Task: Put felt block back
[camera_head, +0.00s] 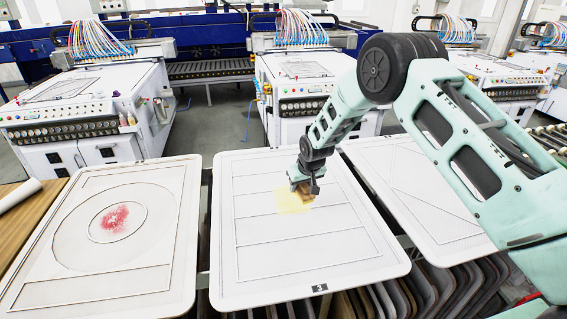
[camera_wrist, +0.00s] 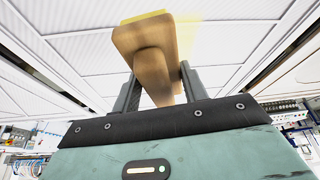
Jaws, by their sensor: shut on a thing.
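The felt block is a wooden block with a knob-like handle and a yellow strip along its far edge; in the wrist view it (camera_wrist: 145,38) sits between the two dark fingers. My gripper (camera_wrist: 157,78) is shut on its handle. In the head view my gripper (camera_head: 306,178) points down over the middle white panel (camera_head: 290,264), with the felt block (camera_head: 308,187) partly hidden under it. A pale yellow patch (camera_head: 292,203) lies on the panel beside the block. I cannot tell whether the block touches the panel.
A left panel (camera_head: 60,293) carries red powder (camera_head: 115,218) inside its rings. A right panel (camera_head: 450,240) lies partly behind my arm. A wooden table (camera_head: 30,215) with a white roll (camera_head: 18,194) is at far left. White machines (camera_head: 85,105) stand behind the panels.

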